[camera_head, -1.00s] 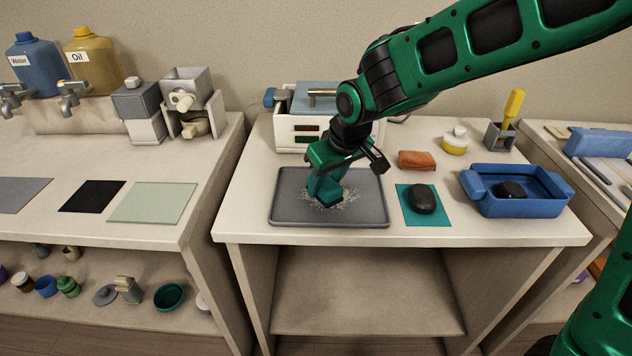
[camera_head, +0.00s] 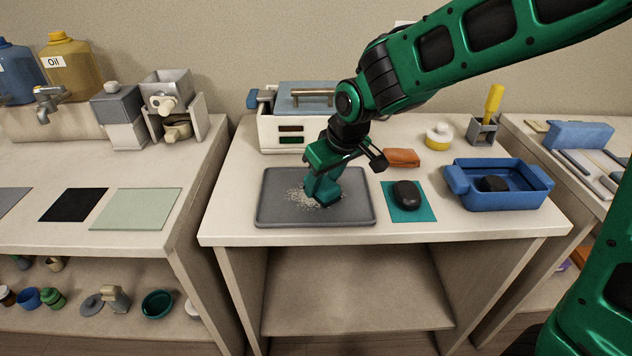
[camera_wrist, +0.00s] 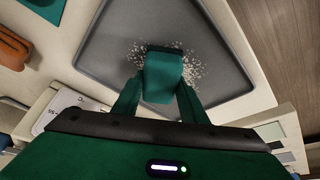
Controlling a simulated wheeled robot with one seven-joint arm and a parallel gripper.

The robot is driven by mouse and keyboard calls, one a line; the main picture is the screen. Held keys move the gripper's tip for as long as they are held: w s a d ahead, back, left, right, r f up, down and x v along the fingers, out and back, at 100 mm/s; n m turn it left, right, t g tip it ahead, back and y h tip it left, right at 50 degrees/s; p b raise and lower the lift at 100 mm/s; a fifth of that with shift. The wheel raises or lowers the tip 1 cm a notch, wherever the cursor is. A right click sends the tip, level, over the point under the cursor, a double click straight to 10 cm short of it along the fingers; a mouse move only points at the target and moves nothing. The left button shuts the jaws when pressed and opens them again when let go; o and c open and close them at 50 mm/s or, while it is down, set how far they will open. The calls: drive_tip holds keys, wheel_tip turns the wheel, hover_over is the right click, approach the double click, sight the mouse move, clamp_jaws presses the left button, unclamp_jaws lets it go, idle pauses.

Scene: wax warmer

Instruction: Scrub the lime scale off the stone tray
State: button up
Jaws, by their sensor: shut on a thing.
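The grey stone tray (camera_head: 275,213) lies flat at the front left of the middle table. Pale lime scale specks (camera_head: 301,196) cover its middle; they also show around the tool in the wrist view (camera_wrist: 196,73). My gripper (camera_head: 325,176) is shut on a teal scrubbing block (camera_wrist: 163,75) with a dark edge. The block is down at the tray's surface, at the right part of the specks. It hides the part of the tray under it. Whether it presses on the surface I cannot tell.
Right of the tray a dark stone (camera_head: 407,194) lies on a teal mat (camera_head: 427,213). A white warmer box (camera_head: 268,132) stands behind the tray.

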sight(336, 182)
drive_tip(key=shift+s+d, duration=0.1)
drive_tip(key=shift+d, duration=1.45)
drive_tip(key=shift+d, duration=2.5)
drive_tip(key=shift+c, duration=0.7)
drive_tip(key=shift+a, duration=0.3)
drive_tip(key=shift+a, duration=0.15)
